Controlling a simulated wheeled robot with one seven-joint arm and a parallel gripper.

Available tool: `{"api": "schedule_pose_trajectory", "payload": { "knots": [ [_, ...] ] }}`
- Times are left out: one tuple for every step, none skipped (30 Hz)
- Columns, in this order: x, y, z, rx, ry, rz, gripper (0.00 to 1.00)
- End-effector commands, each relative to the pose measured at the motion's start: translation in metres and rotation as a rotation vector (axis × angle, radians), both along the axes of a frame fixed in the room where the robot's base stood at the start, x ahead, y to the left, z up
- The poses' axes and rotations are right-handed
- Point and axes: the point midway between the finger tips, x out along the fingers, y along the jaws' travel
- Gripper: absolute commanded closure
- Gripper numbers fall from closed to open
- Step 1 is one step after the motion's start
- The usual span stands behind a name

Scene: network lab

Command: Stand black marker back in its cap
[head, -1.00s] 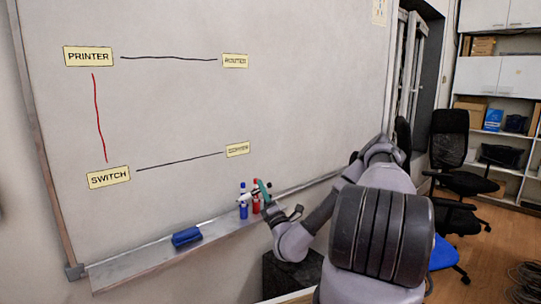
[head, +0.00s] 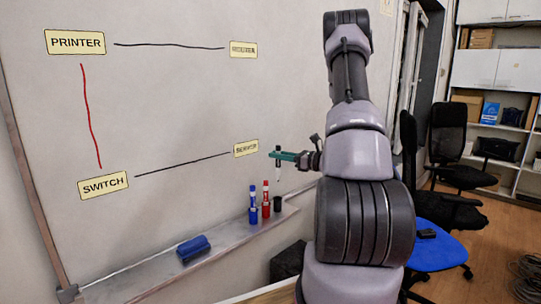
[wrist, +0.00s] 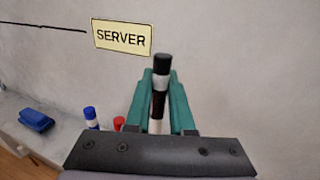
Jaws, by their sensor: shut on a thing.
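The black marker (head: 278,168) is upright between the green fingers of my gripper (head: 276,155), its lower end pointing down. It also shows in the wrist view (wrist: 161,80), with a black upper end and a white band; the fingers there are closed around it. The black cap (head: 278,204) stands on the whiteboard tray, right of the red marker. The marker hangs above the cap, with a clear gap between them. The cap is not visible in the wrist view.
A blue marker (head: 252,204) and a red marker (head: 266,203) stand upright left of the cap. A blue eraser (head: 193,248) lies farther left on the tray (head: 150,278). The whiteboard (head: 180,110) rises behind. The air around the held marker is free.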

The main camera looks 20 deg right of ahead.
Motion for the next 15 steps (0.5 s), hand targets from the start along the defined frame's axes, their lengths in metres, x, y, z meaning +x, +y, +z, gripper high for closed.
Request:
{"api": "schedule_pose_trajectory", "payload": {
  "knots": [
    [0.000, 0.000, -0.002, 0.000, 0.001, 0.000, 1.00],
    [0.000, 0.000, -0.004, 0.000, 0.001, 0.000, 1.00],
    [0.000, 0.000, -0.006, 0.001, 0.002, 0.000, 1.00],
    [0.000, 0.000, -0.008, 0.000, 0.001, 0.000, 1.00],
    [0.000, 0.000, -0.010, 0.000, 0.001, 0.000, 1.00],
    [0.000, 0.000, -0.014, 0.002, 0.001, 0.000, 1.00],
    [0.000, 0.000, -0.016, 0.002, 0.003, 0.000, 1.00],
    [0.000, 0.000, -0.019, 0.002, 0.002, 0.000, 1.00],
    [0.000, 0.000, -0.022, 0.002, 0.002, 0.000, 1.00],
    [0.000, 0.000, -0.024, 0.002, 0.002, 0.000, 1.00],
    [0.000, 0.000, -0.027, 0.002, 0.002, -0.001, 1.00],
    [0.000, 0.000, -0.030, 0.003, 0.002, -0.001, 1.00],
    [0.000, 0.000, -0.032, 0.003, 0.002, -0.001, 1.00],
    [0.000, 0.000, -0.035, 0.003, 0.002, -0.001, 1.00],
    [0.000, 0.000, -0.038, 0.003, 0.001, -0.001, 1.00]
  ]
}}
